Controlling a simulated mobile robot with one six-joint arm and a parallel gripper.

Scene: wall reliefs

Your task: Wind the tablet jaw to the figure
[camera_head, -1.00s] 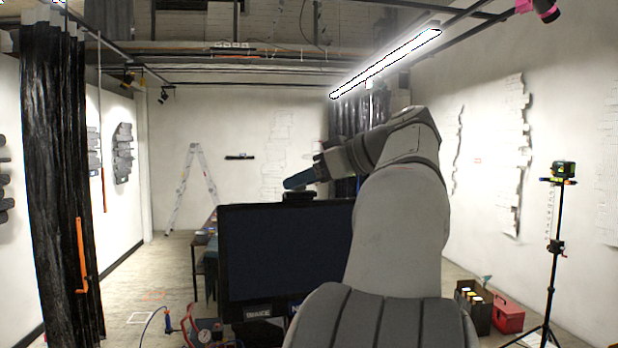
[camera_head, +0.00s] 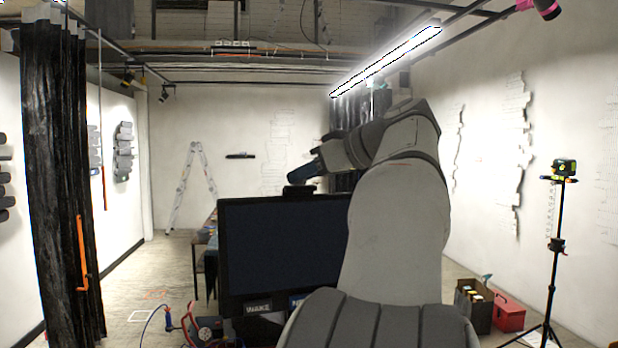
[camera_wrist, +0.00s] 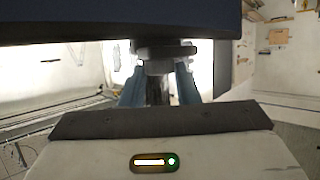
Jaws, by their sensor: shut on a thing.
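A dark flat screen (camera_head: 280,245), seemingly the tablet, stands upright in front of me. A small black clamp piece (camera_head: 298,191) sits on its top edge. My gripper (camera_head: 304,171) is just above that piece. In the wrist view the blue fingers of my gripper (camera_wrist: 160,82) are shut on a grey knob (camera_wrist: 158,67) with a dark stem below it. A dark panel (camera_wrist: 120,20) crosses the top of that view, close to the knob. I cannot read any figure or scale on the jaw.
A tripod with a green instrument (camera_head: 564,168) stands at right. A red toolbox (camera_head: 508,314) and an open box (camera_head: 474,306) are on the floor. A black curtain (camera_head: 62,170) hangs at left, and a ladder (camera_head: 193,185) stands behind.

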